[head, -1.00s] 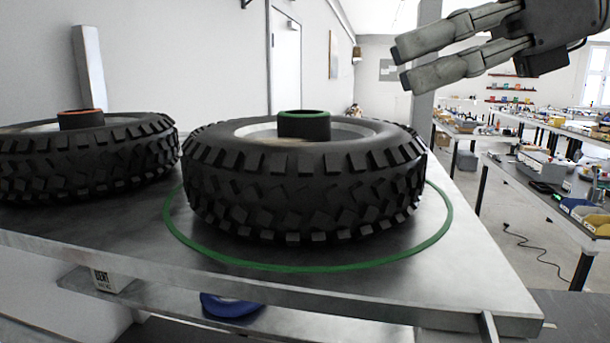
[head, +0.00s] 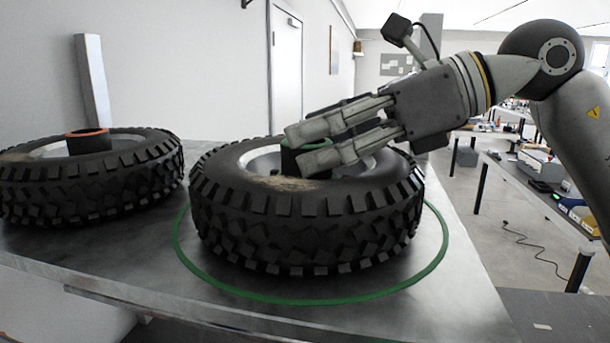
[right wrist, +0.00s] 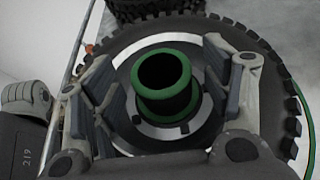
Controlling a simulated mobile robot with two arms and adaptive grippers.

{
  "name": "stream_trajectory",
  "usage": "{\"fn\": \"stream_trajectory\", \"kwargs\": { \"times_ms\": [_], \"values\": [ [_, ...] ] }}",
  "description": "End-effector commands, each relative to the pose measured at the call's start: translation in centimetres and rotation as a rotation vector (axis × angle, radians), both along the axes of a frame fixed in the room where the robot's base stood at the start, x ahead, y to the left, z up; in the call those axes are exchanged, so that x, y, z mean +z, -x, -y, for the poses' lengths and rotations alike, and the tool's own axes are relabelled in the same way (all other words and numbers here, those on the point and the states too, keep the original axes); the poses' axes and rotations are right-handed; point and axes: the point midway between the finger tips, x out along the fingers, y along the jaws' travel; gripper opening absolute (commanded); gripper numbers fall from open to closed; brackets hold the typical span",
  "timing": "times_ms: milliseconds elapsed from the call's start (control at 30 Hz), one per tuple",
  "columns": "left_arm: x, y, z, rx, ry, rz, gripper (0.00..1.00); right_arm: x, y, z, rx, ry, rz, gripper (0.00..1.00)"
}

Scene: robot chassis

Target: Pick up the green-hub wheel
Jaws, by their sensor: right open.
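The green-hub wheel (head: 300,222) lies flat on the metal table inside a green ring. Its upright dark hub (head: 296,159) has a green rim and is partly hidden behind my right gripper. My right gripper (head: 308,146) reaches over the wheel from the right, its fingers at hub height. In the right wrist view, the hub (right wrist: 165,84) sits between the two spread fingers (right wrist: 168,90), with a gap on each side. The right gripper is open and empty. My left gripper is not in view.
An orange-hub wheel (head: 95,178) lies to the left on the same table. The green ring (head: 330,299) is painted on the table (head: 130,260).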

Motion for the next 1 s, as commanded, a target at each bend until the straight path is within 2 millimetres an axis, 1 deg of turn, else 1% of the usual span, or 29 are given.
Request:
{"fn": "stream_trajectory", "kwargs": {
  "times_ms": [133, 667, 700, 867, 900, 1000],
  "values": [
    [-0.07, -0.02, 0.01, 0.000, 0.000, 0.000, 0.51, -0.04, -0.01, 0.03, -0.001, 0.000, 0.000, 0.70],
    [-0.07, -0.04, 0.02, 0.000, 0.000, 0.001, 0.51, 0.00, -0.03, 0.07, -0.001, -0.001, 0.001, 0.02],
    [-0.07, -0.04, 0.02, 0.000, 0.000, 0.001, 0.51, 0.00, -0.04, 0.07, -0.001, -0.001, 0.001, 0.00],
    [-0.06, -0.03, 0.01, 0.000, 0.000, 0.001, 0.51, 0.01, -0.04, 0.07, -0.002, -0.001, 0.001, 0.00],
    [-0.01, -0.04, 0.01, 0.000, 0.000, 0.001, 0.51, 0.59, 0.02, 0.11, -0.002, -0.013, 0.008, 0.00],
    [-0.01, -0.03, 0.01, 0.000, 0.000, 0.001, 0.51, 0.59, 0.02, 0.11, -0.002, -0.013, 0.008, 0.00]
  ]
}}
